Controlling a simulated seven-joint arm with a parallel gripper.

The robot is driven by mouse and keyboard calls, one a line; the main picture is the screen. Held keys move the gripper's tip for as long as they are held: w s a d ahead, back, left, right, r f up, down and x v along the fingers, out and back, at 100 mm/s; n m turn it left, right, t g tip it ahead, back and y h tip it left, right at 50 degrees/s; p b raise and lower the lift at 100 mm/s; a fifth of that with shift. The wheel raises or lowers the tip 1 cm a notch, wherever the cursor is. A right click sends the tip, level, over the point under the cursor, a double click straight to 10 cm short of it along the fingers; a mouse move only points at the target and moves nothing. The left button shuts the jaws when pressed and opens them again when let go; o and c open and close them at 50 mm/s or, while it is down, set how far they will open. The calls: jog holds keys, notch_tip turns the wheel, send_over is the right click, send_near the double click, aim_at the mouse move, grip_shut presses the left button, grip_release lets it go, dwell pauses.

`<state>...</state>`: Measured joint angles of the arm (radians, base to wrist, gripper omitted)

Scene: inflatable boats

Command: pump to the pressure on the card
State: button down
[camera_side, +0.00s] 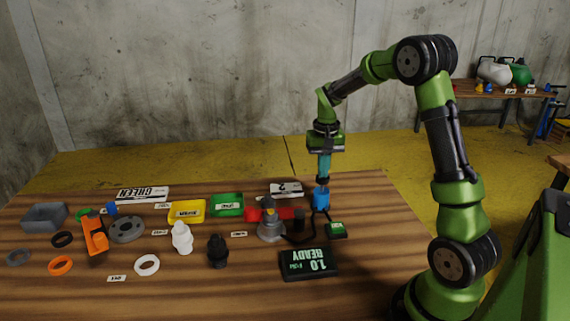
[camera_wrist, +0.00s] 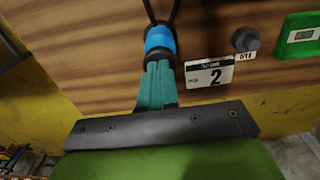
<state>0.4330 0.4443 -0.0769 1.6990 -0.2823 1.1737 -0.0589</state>
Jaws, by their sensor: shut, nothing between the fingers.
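A white card (camera_side: 286,189) at the back of the table bears a 2; in the wrist view the card (camera_wrist: 210,73) shows a large 2, its small print unreadable. A black display (camera_side: 309,262) at the front reads 1.0 and READY, upside down in the side view. A blue and black fitting (camera_side: 320,201) stands at the right, with dark hoses or cords running from it; it also shows in the wrist view (camera_wrist: 158,40). My gripper (camera_side: 322,183) points down, its teal fingers together, directly above the fitting; whether the tips touch it I cannot tell.
A grey valve-like piece (camera_side: 271,230) stands beside a red block (camera_side: 262,214). Green (camera_side: 226,204) and yellow (camera_side: 187,211) trays, white (camera_side: 182,238) and black (camera_side: 217,251) fittings and several rings lie to the left.

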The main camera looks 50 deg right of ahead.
jog(key=shift+f, duration=1.25)
jog(key=shift+r, duration=2.05)
